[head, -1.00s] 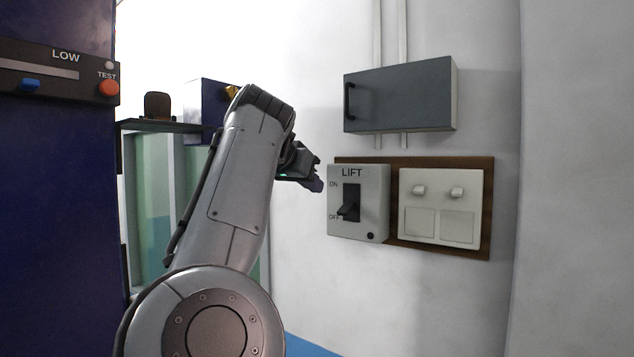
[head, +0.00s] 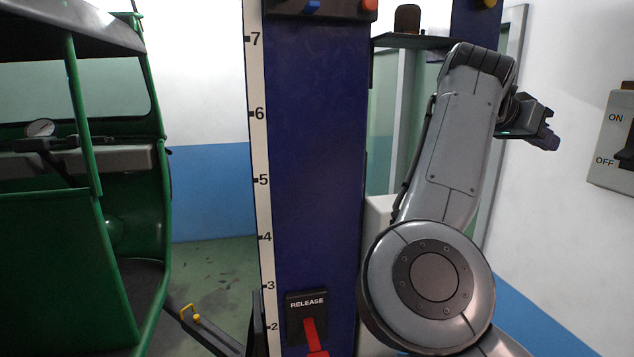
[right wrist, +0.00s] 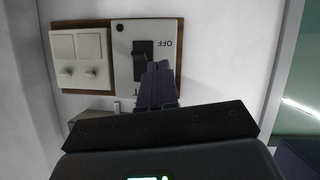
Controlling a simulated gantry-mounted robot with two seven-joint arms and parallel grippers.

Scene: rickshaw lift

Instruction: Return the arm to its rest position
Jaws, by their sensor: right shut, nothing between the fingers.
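My right arm stands raised in the right part of the head view, with its gripper (head: 548,138) pointing right toward the wall. The gripper is shut and empty, apart from the lift switch box (head: 612,140), which is cut off by the right edge. In the right wrist view the shut fingers (right wrist: 158,85) overlap the lift switch box (right wrist: 125,45), which appears upside down with its black lever (right wrist: 143,50) and OFF mark. The fingers hide part of the box. My left gripper is not in view.
A blue lift column (head: 315,160) with a number scale and a red release lever (head: 315,335) stands left of my arm. A green rickshaw (head: 110,230) is at the far left. A dark shelf (head: 410,41) juts out behind my arm. White switches (right wrist: 80,58) sit beside the switch box.

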